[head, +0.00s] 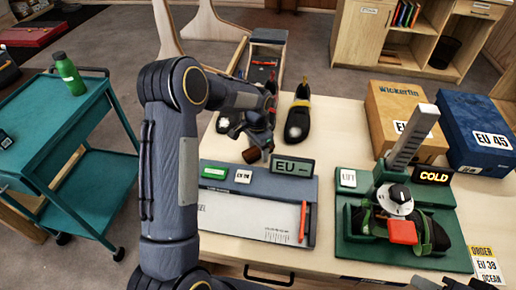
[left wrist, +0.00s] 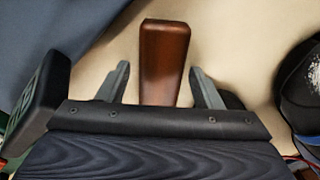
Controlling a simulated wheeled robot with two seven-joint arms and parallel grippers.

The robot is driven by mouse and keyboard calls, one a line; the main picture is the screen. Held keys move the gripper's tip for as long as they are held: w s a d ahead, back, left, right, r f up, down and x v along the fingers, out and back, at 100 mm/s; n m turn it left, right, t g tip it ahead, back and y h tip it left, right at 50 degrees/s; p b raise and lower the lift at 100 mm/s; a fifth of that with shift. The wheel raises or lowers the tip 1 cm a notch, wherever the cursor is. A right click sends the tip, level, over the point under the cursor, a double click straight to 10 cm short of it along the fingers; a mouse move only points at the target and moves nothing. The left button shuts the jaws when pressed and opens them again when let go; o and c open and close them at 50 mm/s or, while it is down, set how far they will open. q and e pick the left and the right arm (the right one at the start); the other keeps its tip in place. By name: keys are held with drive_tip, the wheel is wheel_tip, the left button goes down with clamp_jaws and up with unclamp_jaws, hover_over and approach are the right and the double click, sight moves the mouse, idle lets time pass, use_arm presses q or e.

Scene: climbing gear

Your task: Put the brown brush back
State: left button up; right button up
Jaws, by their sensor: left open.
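The brown brush (left wrist: 165,60) shows in the left wrist view as a smooth, dark wooden block. Its near end lies between the two fingers of my left gripper (left wrist: 159,70), with a gap on each side. The left gripper is open. In the head view the left gripper (head: 262,146) points down over the table, just behind the grey measuring board, and a small brown part of the brush (head: 251,155) shows at it. The rest of the brush is hidden by the gripper there. My right gripper cannot be made out.
The measuring board (head: 240,217) has an EU display (head: 292,167) and a red pen. Dark shoes (head: 298,122) stand behind the gripper. A green press (head: 445,228) holds a shoe on the right. Boxes (head: 405,110) stand behind it. A teal cart (head: 60,120) is at left.

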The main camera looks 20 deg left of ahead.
sight(257, 149)
use_arm(q)
drive_tip(key=shift+r, duration=0.55)
drive_tip(key=s+r+n, duration=0.1)
drive_tip(key=s+r, duration=0.2)
drive_tip(key=r, duration=0.5)
drive_tip(key=s+r, duration=0.3)
drive_tip(key=r, duration=0.5)
drive_tip(key=s+r+n+t+h, duration=0.2)
drive_tip(key=s+r+n+t, duration=0.15)
drive_tip(key=s, duration=0.75)
drive_tip(key=s+d+f+n+t, duration=0.1)
drive_tip(key=s+d, duration=0.2)
drive_tip(key=s, duration=0.4)
drive_tip(key=s+d+f+n+h, duration=0.1)
drive_tip(key=s+d+n, duration=0.1)
drive_tip(key=s, duration=0.5)
drive_tip(key=shift+s+d+f+t+h, duration=0.2)
drive_tip(key=shift+d+f+t+h, duration=0.1)
drive_tip(key=shift+d+f+t, duration=0.15)
